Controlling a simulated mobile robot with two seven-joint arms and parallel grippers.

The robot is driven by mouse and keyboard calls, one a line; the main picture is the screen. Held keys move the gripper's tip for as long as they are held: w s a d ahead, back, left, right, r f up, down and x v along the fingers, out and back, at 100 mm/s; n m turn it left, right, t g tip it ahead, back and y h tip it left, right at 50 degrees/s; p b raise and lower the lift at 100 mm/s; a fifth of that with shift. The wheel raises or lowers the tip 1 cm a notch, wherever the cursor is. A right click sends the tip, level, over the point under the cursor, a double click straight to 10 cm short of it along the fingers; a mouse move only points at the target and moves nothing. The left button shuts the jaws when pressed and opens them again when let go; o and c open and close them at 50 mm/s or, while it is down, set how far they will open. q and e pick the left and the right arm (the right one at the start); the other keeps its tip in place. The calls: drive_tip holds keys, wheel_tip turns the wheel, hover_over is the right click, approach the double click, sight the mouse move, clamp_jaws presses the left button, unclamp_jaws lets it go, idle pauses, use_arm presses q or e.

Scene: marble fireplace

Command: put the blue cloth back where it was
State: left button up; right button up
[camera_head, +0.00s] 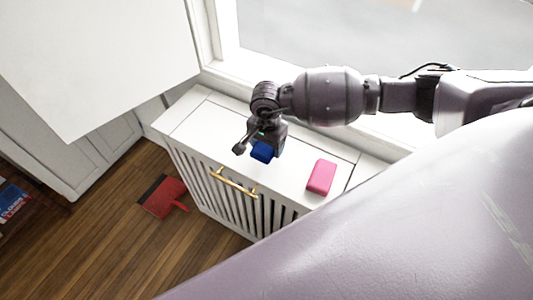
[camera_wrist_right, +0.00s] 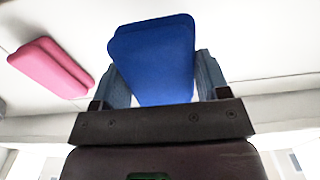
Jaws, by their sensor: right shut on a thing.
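The blue cloth (camera_head: 262,152) is a small folded block in my right gripper (camera_head: 265,145), over the white slatted cabinet's top (camera_head: 215,125). In the right wrist view the blue cloth (camera_wrist_right: 155,60) sits between the two fingers of my right gripper (camera_wrist_right: 155,80), which is shut on it. I cannot tell from these frames whether the cloth touches the cabinet top. A pink folded cloth (camera_head: 321,177) lies on the cabinet top to the right of the gripper. It also shows at the left in the right wrist view (camera_wrist_right: 52,67). My left gripper is not in view.
A gold handle (camera_head: 233,182) sits on the cabinet's slatted front. A red dustpan (camera_head: 163,196) lies on the wooden floor left of the cabinet. A window is behind the cabinet. The cabinet top left of the gripper is clear.

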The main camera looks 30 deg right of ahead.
drive_tip(key=shift+f, duration=0.4)
wheel_tip(320, 180, down, 4)
drive_tip(key=shift+r+b, duration=0.1)
drive_tip(key=shift+b, duration=0.2)
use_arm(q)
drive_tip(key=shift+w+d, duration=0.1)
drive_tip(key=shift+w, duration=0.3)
use_arm(e)
drive_tip(key=o, duration=0.9)
